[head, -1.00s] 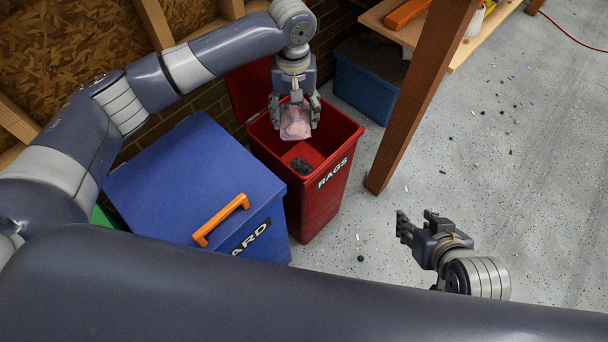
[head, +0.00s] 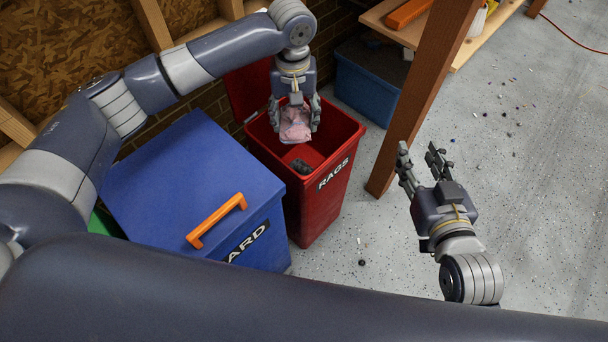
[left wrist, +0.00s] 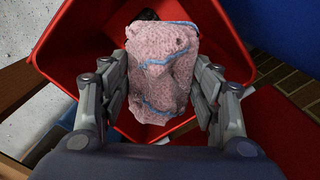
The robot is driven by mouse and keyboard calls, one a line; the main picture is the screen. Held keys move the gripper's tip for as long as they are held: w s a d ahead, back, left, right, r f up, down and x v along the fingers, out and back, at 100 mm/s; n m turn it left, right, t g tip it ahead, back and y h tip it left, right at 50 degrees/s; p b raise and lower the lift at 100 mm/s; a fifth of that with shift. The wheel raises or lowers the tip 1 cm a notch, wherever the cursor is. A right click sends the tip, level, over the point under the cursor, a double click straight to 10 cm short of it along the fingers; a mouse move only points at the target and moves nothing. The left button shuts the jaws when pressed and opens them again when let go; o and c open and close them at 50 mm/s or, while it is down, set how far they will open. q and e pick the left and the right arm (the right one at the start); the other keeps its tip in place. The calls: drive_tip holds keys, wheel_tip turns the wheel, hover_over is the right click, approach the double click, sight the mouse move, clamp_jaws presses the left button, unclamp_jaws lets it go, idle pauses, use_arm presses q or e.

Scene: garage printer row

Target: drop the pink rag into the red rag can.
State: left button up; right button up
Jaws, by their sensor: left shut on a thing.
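The pink rag (head: 295,123) is gripped by my left gripper (head: 296,118), which points down over the open mouth of the red rag can (head: 325,198). In the left wrist view the rag (left wrist: 163,65), pink with blue lines, sits between both fingers of the left gripper (left wrist: 163,90), with the red can's inside (left wrist: 75,50) around and beyond it. The can is marked RAGS and its lid stands open behind. A dark crumpled thing (head: 301,166) lies inside the can. My right gripper (head: 423,165) is open and empty, in front of the wooden post.
A closed blue bin (head: 185,180) with an orange handle (head: 217,220) stands left of the can. A blue tub (head: 365,90) is behind. A wooden post (head: 418,100) and bench (head: 400,28) stand to the right. Specks litter the open floor (head: 530,180).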

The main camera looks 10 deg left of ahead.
idle(0.3)
use_arm(q)
drive_tip(key=o, duration=1)
drive_tip(key=shift+r, duration=0.1)
wheel_tip(320, 180, up, 12)
idle(0.3)
